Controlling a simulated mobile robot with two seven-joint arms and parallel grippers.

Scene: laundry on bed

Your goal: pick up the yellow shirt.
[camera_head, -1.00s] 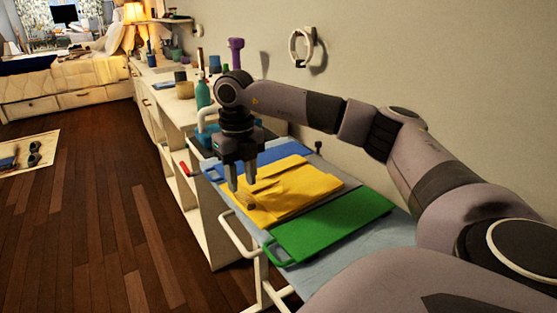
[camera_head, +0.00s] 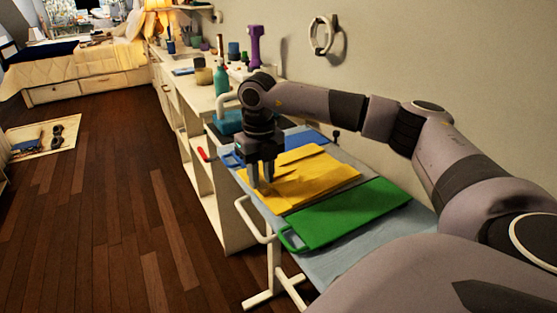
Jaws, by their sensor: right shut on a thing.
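The yellow shirt (camera_head: 312,180) lies folded on the light blue surface of a narrow board, between a blue folded piece and a green one. My right gripper (camera_head: 262,184) points down at the shirt's left edge. Its fingers are close together and shut on the shirt's cloth there. The rest of the shirt lies flat on the board. My left gripper is not in view.
The green piece (camera_head: 345,215) lies right in front of the shirt, and the blue piece (camera_head: 306,139) lies behind it. A white shelf unit (camera_head: 205,170) with a green bottle (camera_head: 222,79) and a purple dumbbell (camera_head: 255,45) stands beyond.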

